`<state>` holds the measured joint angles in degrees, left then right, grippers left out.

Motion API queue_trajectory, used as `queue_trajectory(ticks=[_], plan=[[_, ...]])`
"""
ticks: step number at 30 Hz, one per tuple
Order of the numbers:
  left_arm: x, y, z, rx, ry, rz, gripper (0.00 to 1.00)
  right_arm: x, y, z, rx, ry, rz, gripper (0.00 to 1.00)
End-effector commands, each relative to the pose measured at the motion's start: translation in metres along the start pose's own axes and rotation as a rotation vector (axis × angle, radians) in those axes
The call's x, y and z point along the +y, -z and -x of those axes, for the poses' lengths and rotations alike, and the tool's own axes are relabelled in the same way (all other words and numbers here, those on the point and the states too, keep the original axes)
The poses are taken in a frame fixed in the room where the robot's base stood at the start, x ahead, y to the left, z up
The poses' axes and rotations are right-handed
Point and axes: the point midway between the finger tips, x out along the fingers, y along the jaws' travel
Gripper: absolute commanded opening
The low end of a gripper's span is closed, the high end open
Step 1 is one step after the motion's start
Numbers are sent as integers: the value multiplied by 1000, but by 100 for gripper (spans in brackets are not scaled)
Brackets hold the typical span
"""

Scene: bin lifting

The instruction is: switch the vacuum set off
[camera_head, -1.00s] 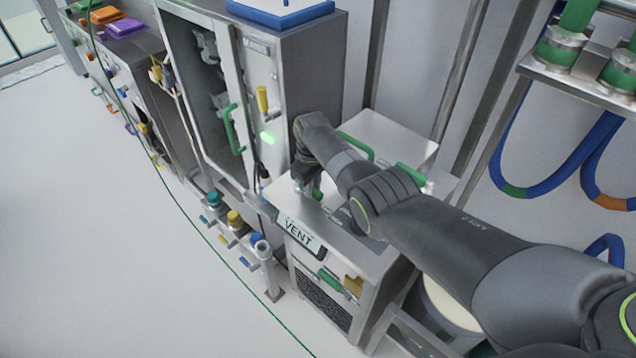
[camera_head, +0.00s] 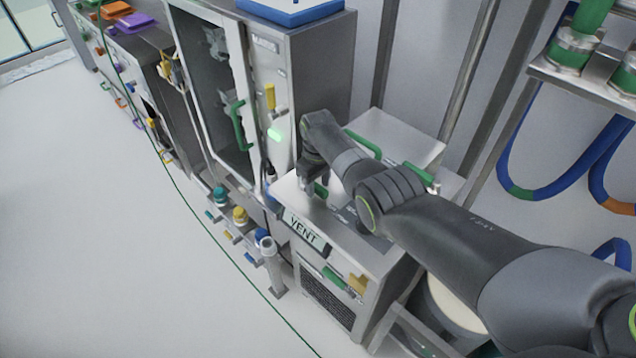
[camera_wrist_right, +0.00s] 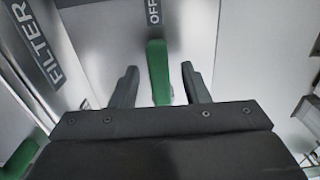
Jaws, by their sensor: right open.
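The vacuum set is a grey metal cabinet (camera_head: 345,262) with a VENT label on its front top edge. A green lever (camera_head: 321,190) is on its top; it also shows in the right wrist view (camera_wrist_right: 158,72), in line with an OFF marking (camera_wrist_right: 153,12). My right gripper (camera_head: 315,184) is over the cabinet top at the lever. In the right wrist view, its two fingers (camera_wrist_right: 160,70) are open, one on each side of the lever, with gaps between. The lever's base is partly hidden by my gripper in the head view. My left gripper is not in view.
A tall glass-doored cabinet (camera_head: 300,75) stands just left of the vacuum set. Capped fittings (camera_head: 240,216) stick out below it. Green handles (camera_head: 363,144) lie behind my wrist. Blue hoses (camera_head: 540,190) hang at right.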

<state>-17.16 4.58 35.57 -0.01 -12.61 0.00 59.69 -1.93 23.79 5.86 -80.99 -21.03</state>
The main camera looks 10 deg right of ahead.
Motion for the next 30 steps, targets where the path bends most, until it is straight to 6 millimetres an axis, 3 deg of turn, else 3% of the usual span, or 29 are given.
queue_trajectory(ticks=[5,11,17,30], plan=[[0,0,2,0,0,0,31,0,0,3,0,0,1,42],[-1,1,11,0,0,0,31,0,0,26,2,-1,1,42],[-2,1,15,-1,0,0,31,0,0,58,3,-2,1,42],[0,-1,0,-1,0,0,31,0,0,148,2,-3,0,42]])
